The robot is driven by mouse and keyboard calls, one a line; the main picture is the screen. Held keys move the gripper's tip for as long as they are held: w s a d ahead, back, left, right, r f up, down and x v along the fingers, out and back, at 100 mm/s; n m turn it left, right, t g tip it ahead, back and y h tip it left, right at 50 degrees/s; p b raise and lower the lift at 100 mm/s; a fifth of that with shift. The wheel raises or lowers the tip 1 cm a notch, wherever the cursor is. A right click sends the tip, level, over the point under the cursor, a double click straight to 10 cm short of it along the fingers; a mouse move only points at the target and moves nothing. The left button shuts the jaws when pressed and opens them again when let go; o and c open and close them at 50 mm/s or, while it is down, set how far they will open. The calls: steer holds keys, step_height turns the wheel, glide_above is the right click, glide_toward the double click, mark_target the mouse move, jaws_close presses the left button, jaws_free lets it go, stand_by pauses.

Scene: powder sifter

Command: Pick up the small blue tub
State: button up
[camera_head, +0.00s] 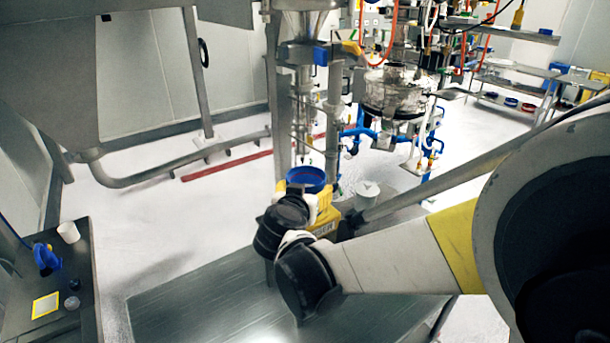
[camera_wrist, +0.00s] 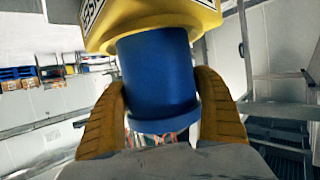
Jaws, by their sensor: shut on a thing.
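The small blue tub (camera_wrist: 158,75) fills the middle of the wrist view, between the two orange-yellow fingers of my gripper (camera_wrist: 165,105). The fingers are shut on its sides. The wider rim of the tub is toward the bottom of that view, and its other end meets a yellow block with printed lettering (camera_wrist: 150,18); I cannot tell whether they touch. In the head view the open top of the tub (camera_head: 306,176) shows just beyond my wrist, above the yellow block (camera_head: 326,226).
A metal table (camera_head: 210,305) lies below my arm. A white cup (camera_head: 367,192) stands right of the tub. The sifter's steel column (camera_head: 333,120) rises close behind the tub. A dark side bench (camera_head: 78,315) at the left holds another white cup (camera_head: 68,232) and a blue object (camera_head: 46,258).

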mark_target(309, 170)
steer(key=shift+r, duration=0.1)
step_height(309, 170, up, 4)
steer(key=shift+r+p, duration=0.15)
steer(key=shift+p, duration=0.3)
steer(key=s+d+r, duration=0.2)
steer(key=d+r, duration=0.1)
steer(key=d, duration=0.2)
steer(key=s+d+r+p, duration=0.1)
steer(key=s+d+r, duration=0.1)
steer(key=d, duration=0.3)
steer(key=shift+s+d+r, duration=0.3)
steer(key=shift+s+r, duration=0.1)
steer(key=shift+r, duration=0.35)
steer(key=shift+r+p, duration=0.15)
steer(key=shift+p, duration=0.2)
step_height(309, 170, up, 5)
steer(key=p, duration=0.4)
steer(key=shift+a, duration=0.1)
